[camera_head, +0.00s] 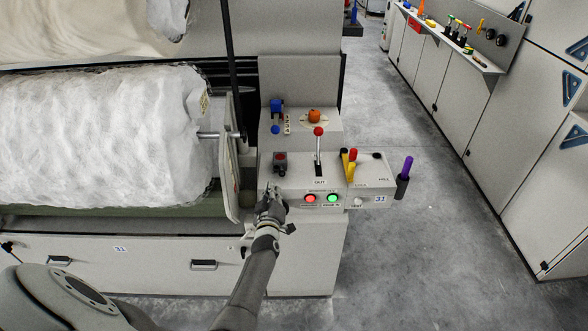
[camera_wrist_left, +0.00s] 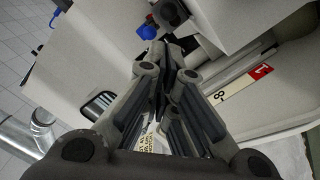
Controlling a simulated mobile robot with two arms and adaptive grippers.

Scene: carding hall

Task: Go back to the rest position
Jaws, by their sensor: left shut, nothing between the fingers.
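My left gripper (camera_head: 272,197) is in front of the left end of the control panel (camera_head: 326,187) in the head view. Its fingers are shut and empty; they also show in the left wrist view (camera_wrist_left: 165,75). To the right are a lit red button (camera_head: 310,198) and a lit green button (camera_head: 333,198). I cannot tell whether the fingers touch the panel. My right gripper is not in view.
A large white fibre roll (camera_head: 105,135) lies in the machine at left. A lever with a red knob (camera_head: 318,132) stands on the panel. A purple-handled tool (camera_head: 404,178) hangs at its right edge. Grey floor (camera_head: 415,250) is clear between the panel and the right-hand cabinets (camera_head: 455,95).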

